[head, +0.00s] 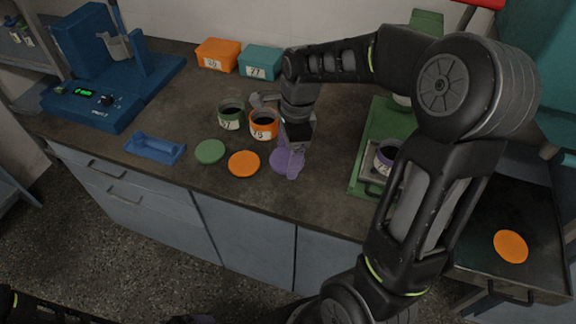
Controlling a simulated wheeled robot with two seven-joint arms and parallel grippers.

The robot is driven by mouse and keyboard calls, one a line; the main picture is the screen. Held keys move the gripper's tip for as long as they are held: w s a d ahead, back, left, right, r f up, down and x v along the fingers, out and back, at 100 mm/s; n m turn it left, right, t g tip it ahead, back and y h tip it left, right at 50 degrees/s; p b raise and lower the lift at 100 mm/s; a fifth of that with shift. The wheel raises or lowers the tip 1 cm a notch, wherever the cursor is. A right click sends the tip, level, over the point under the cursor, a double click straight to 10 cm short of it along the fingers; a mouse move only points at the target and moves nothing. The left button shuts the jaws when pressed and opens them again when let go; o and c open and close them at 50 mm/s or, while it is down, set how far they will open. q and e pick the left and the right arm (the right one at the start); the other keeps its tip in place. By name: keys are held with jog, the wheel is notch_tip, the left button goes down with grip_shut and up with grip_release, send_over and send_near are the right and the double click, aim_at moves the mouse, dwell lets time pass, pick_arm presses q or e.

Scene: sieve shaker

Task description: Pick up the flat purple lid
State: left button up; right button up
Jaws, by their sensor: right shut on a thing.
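The flat purple lid (279,160) lies at the front part of the dark counter, right of an orange lid (244,163). My right gripper (293,165) points down over it, and its fingers hide the lid's right part. The gripper is shut on the purple lid, which looks to be at counter level; I cannot tell whether it is lifted. My left gripper is not in view; only a dark part of my body shows at the bottom left.
A green lid (210,151), a green jar (231,116) and an orange jar (264,123) stand near the gripper. A blue device (100,75) and blue holder (155,148) are at left. Boxes stand behind.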

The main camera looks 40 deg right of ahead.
aim_at(286, 159)
notch_tip(286, 159, up, 4)
jog(key=shift+f, duration=0.25)
dwell(0.5)
